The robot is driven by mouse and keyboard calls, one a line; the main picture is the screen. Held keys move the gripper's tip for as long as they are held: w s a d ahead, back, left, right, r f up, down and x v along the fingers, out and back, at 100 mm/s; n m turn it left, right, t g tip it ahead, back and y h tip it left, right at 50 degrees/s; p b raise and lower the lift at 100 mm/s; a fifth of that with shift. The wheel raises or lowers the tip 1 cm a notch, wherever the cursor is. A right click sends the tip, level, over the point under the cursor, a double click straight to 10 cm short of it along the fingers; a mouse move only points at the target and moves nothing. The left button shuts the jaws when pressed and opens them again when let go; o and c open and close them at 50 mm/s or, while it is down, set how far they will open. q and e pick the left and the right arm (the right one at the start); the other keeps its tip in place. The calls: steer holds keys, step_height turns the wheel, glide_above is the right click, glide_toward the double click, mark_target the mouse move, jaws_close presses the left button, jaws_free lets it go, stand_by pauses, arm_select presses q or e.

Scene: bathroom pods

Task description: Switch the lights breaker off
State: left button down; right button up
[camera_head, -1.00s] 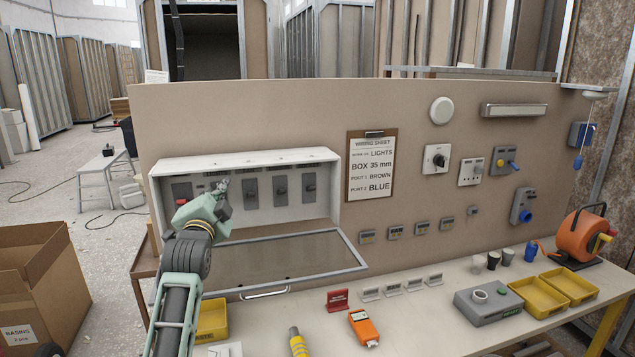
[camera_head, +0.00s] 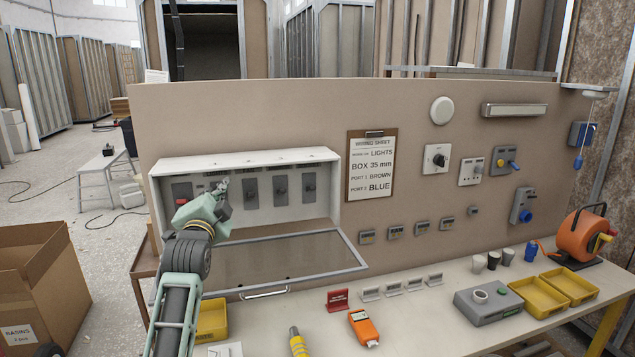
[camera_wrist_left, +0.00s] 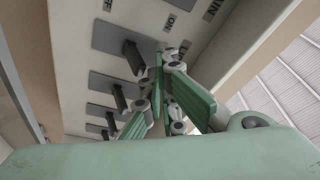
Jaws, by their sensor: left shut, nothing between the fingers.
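The open breaker box (camera_head: 325,208) on the upright panel holds a row of grey breakers with dark levers. The leftmost breaker (camera_head: 182,194) has a red part beside it. Three breakers, the nearest of them (camera_head: 251,194), show right of my left gripper (camera_head: 223,184). My left gripper is shut and empty in front of the breaker row, hiding the breaker behind it. In the left wrist view, my left fingertips (camera_wrist_left: 166,58) are close beside the nearest dark lever (camera_wrist_left: 134,57); I cannot tell whether they touch. The labels over the breakers are too small to read. My right gripper is out of view.
The box's clear cover (camera_head: 290,256) hangs open below the breakers, with a handle at its front edge. A wiring sheet (camera_head: 371,168) is on the panel. Yellow trays, an orange meter (camera_head: 364,328) and a cable reel (camera_head: 580,236) stand on the bench.

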arm_select(q)
steer(key=shift+f, duration=0.15)
steer(key=shift+f+b, duration=0.55)
steer(key=shift+f, duration=0.4)
steer(key=shift+r+p, duration=0.35)
steer(key=shift+p, duration=0.05)
steer(key=s+d+p, duration=0.2)
steer(key=s+p, duration=0.1)
steer(key=s, duration=0.3)
steer(key=shift+s+p, duration=0.35)
steer(key=shift+s, duration=0.05)
